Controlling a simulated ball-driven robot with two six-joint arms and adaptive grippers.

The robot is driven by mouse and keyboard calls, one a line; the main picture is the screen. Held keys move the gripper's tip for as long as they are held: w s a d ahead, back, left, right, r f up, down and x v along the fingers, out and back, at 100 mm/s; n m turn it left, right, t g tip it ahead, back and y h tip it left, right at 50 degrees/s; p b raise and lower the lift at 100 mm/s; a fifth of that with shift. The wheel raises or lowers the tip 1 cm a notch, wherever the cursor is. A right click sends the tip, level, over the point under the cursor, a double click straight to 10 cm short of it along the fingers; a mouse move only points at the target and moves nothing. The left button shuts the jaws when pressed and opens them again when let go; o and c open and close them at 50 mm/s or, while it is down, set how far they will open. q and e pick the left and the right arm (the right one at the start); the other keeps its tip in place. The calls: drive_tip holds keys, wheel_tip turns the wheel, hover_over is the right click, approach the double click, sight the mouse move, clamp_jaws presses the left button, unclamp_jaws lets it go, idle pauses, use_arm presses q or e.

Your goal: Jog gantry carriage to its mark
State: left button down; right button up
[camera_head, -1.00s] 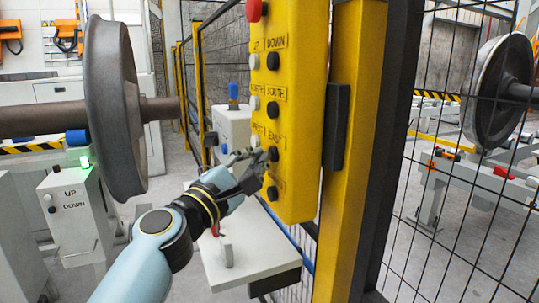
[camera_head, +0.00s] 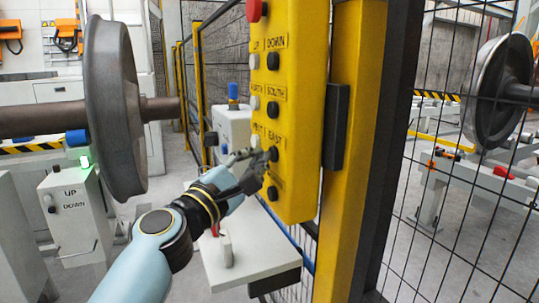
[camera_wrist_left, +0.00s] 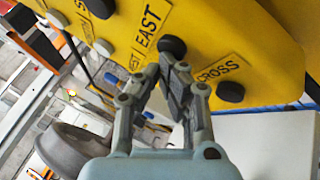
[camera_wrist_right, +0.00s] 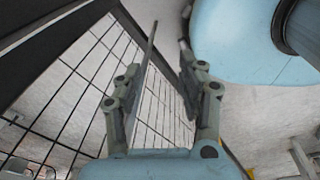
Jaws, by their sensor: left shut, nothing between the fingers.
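The yellow pendant (camera_head: 300,130) hangs beside a yellow post, with a red button on top and rows of dark and white buttons labelled UP, DOWN, SOUTH and EAST. My left gripper (camera_head: 264,158) is shut and empty, with its tips at the black button by the EAST label. In the left wrist view the tips (camera_wrist_left: 172,62) are just below that black button (camera_wrist_left: 172,45); I cannot tell whether they touch or press it. The CROSS label (camera_wrist_left: 218,70) is to their right. My right gripper (camera_wrist_right: 170,40) is open and empty. I cannot make out the gantry carriage or its mark.
A wheelset (camera_head: 115,105) stands at the left, near a grey box (camera_head: 75,215) marked UP and DOWN with a green light. A mesh fence (camera_head: 450,200) runs right of the yellow post (camera_head: 355,150). Another wheel (camera_head: 497,90) stands behind the fence.

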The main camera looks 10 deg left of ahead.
idle(0.3)
use_arm(q)
drive_tip(key=shift+s+a, duration=0.5)
drive_tip(key=shift+a, duration=0.2)
drive_tip(key=shift+s+a, duration=0.7)
drive_tip(key=shift+a, duration=0.35)
drive_tip(key=shift+s+a, duration=0.7)
drive_tip(key=shift+a, duration=0.35)
